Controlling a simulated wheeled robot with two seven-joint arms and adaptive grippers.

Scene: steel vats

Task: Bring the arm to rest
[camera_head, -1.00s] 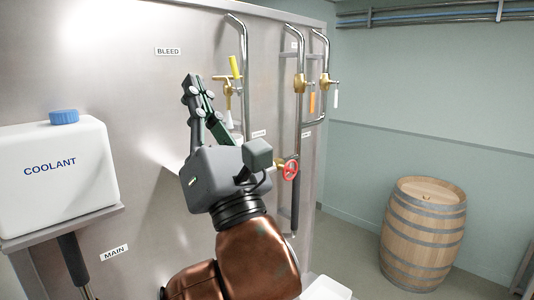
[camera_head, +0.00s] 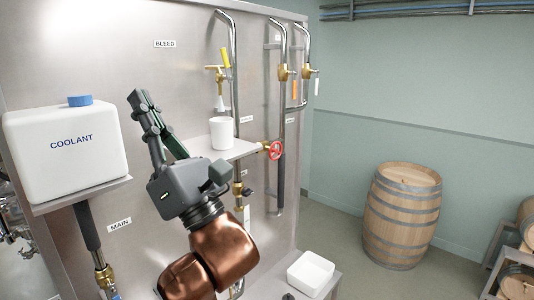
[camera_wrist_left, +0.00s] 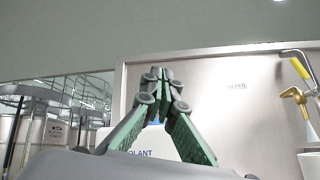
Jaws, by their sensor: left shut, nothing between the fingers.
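My left arm comes up from the bottom of the head view, and its gripper (camera_head: 136,100) points up and to the left in front of the steel panel (camera_head: 185,75). The gripper is shut with nothing in it, and its fingertips meet in the left wrist view (camera_wrist_left: 160,75). It is between the white coolant tank (camera_head: 65,150) and the white cup (camera_head: 221,132), apart from the cup. In the left wrist view the fingers hide most of the coolant tank (camera_wrist_left: 150,143). My right gripper is in neither view.
The cup stands on a small shelf (camera_head: 240,150) below a yellow-handled tap (camera_head: 225,58). A red valve wheel (camera_head: 276,150) is at the shelf's right end. A white tub (camera_head: 310,272) is low at the front. A wooden barrel (camera_head: 402,215) stands on open floor at right.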

